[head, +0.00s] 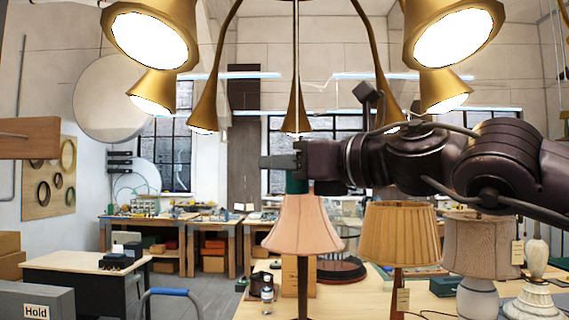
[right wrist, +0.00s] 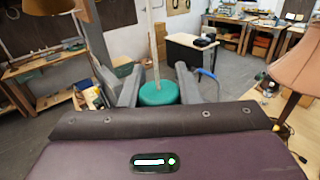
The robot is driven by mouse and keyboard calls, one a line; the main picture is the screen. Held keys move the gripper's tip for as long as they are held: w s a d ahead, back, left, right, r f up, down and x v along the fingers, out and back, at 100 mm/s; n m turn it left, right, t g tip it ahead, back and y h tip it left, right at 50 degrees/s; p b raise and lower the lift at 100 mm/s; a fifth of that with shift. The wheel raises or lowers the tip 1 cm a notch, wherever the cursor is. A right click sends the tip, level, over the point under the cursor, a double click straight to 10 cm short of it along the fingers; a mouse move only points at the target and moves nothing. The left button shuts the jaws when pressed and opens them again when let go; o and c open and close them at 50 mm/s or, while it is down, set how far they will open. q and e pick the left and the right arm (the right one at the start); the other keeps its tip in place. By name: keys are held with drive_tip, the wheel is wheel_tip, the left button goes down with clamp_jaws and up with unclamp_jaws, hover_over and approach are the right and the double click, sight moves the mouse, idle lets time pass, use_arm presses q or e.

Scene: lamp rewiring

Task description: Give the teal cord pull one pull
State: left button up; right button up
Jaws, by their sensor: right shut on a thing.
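The teal cord pull (right wrist: 160,93) is a round knob at the lower end of a pale cord (right wrist: 149,40) in the right wrist view. My right gripper (right wrist: 160,91) is shut on it, with a grey finger on each side. In the head view my right arm reaches in from the right, and the gripper (head: 280,162) hides much of the teal cord pull (head: 296,184); a teal part shows just below the fingers. The cord hangs below a brass lamp with several cone shades (head: 296,115), some glowing brightly. My left gripper is not in view.
A pink lampshade (head: 304,226) stands just below the gripper on the workbench. A pleated tan lamp (head: 400,235) and a beige lamp (head: 478,245) stand to its right. A grey block marked "Hold" (head: 36,300) is at lower left.

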drive_tip(key=shift+f+b, duration=0.8)
drive_tip(key=shift+f, duration=0.15)
drive_tip(key=shift+r, duration=0.1)
drive_tip(key=shift+r+p, duration=0.85)
drive_tip(key=shift+r, duration=0.35)
drive_tip(key=o, duration=1)
